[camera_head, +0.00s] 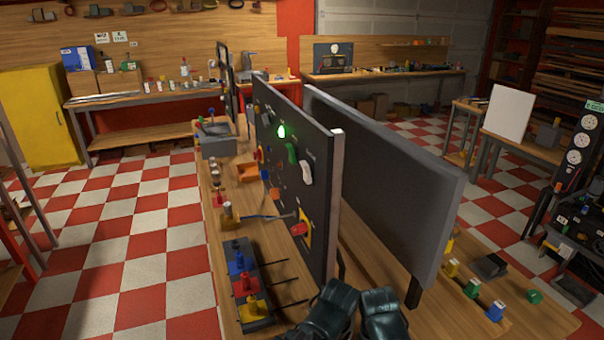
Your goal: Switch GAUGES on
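A dark upright panel (322,200) stands on the long wooden bench and faces left, so I see its control side at a steep angle. It carries a lit green lamp (281,131), a green lever-like part (291,152), a white lever-like part (306,172) and a red knob on a yellow plate (300,230). Their labels are too small to read, so I cannot tell which one is marked GAUGES. Round white gauges (574,157) show on a black stand at the right edge.
A second grey panel (385,175) stands behind the first. Red, blue and yellow parts sit on a dark base (240,285) at the bench front. The checkered floor (130,255) left of the bench is clear.

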